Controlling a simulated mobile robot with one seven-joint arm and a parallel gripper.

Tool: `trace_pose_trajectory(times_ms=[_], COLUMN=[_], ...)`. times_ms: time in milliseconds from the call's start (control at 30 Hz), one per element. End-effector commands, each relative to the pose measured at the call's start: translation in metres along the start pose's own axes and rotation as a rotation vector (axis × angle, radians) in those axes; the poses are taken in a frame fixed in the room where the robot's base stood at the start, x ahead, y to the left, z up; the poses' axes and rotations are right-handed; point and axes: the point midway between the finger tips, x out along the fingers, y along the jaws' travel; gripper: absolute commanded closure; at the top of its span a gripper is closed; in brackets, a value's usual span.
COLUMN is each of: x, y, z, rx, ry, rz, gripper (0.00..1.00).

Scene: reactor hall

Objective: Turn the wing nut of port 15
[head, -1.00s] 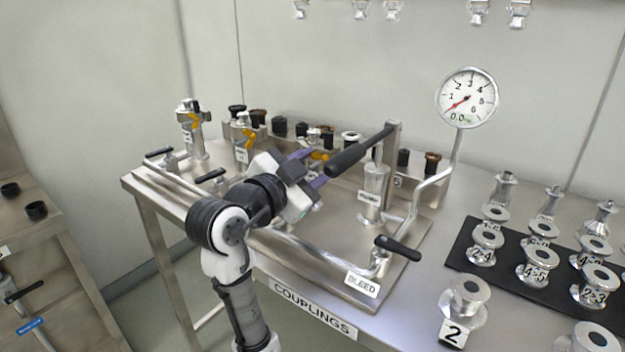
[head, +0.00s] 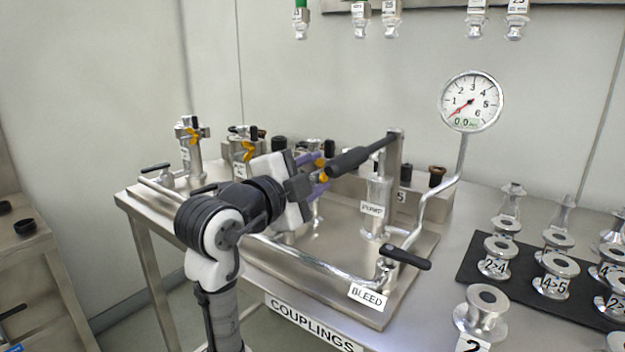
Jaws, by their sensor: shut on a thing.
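My gripper (head: 319,173) has purple fingers and is shut on a yellow wing nut (head: 323,177), of which only a small part shows between them. The port under this wing nut is mostly hidden behind my gripper, and I cannot read its number. Two more steel ports with yellow wing nuts stand to the left: one at the far left (head: 194,150) and one in the middle (head: 245,157). Their labels are too small to read for certain.
A black-handled pump lever (head: 360,158) is close to the right of my gripper. The bleed handle (head: 405,257) and a gauge (head: 471,101) are further right. Several steel adapters stand on a black mat (head: 476,272). Dark-capped fittings line the back.

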Motion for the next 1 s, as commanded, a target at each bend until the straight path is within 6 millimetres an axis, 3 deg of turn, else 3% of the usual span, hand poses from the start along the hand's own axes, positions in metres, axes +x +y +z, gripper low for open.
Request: trace_pose_trajectory(times_ms=[433,467,600,1000], x=[-0.0001,-0.0001,0.0,-0.008], y=[0.0003,0.0003,0.0002,-0.0003], z=[-0.0004,-0.0004,-0.0003,0.0008], rx=[0.01,0.01,0.009,0.009], ry=[0.001,0.001,0.001,-0.002], rz=[0.001,0.001,0.001,-0.002], gripper=[0.84,0.59,0.4,0.39])
